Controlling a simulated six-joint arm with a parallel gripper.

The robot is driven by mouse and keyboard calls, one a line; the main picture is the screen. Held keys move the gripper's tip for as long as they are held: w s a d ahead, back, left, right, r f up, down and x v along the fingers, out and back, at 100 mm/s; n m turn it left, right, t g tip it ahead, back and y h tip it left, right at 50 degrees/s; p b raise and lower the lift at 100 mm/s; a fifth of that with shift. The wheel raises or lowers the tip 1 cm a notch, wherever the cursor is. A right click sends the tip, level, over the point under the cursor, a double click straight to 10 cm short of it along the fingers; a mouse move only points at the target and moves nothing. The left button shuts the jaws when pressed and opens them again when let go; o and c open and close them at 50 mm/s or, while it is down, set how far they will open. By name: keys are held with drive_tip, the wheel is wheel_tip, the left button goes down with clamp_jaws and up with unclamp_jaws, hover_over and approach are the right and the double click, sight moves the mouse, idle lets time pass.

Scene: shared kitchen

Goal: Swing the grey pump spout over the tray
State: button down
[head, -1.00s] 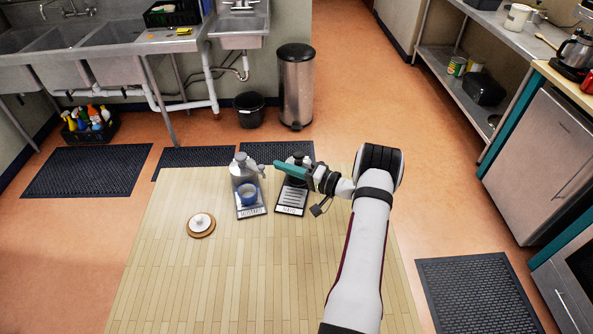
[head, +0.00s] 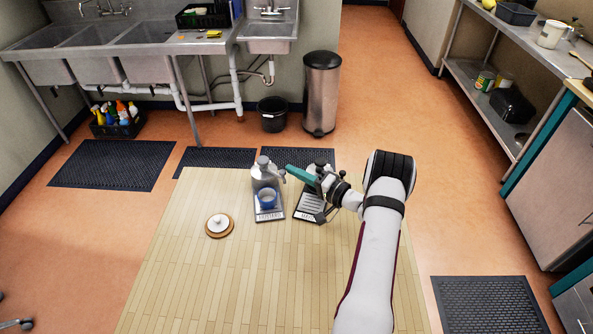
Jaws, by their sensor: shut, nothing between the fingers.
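The grey pump dispenser (head: 266,178) stands upright near the back of the wooden table. Its spout (head: 282,175) points to the right, off to the side of the grey tray (head: 277,215) in front of it. A blue cup (head: 267,202) stands on that tray. My gripper (head: 290,170), with teal fingers, is shut and empty. Its tips are just right of the spout; I cannot tell whether they touch it. A second tray (head: 309,206), dark with a lettered front, lies to the right. The dispenser behind it is mostly hidden by my gripper.
A white knobbed object on a round wooden coaster (head: 219,232) sits at the left. The front of the wooden table (head: 230,290) is clear. A steel bin (head: 321,92), a black bucket (head: 272,114) and sinks stand beyond the table.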

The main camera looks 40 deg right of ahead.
drive_tip(key=shift+a+m+h, duration=0.25)
drive_tip(key=shift+m+h, duration=0.05)
drive_tip(key=shift+s+a+m+h, duration=0.15)
drive_tip(key=shift+a+m+h, duration=0.3)
drive_tip(key=shift+h, duration=0.25)
drive_tip(key=shift+s+a+m+h, duration=0.15)
drive_tip(key=shift+a+m+h, duration=0.3)
drive_tip(key=shift+h, duration=0.25)
drive_tip(key=shift+a, duration=1.6)
drive_tip(key=shift+w+a, duration=0.3)
drive_tip(key=shift+a, duration=0.65)
drive_tip(key=shift+a, duration=0.1)
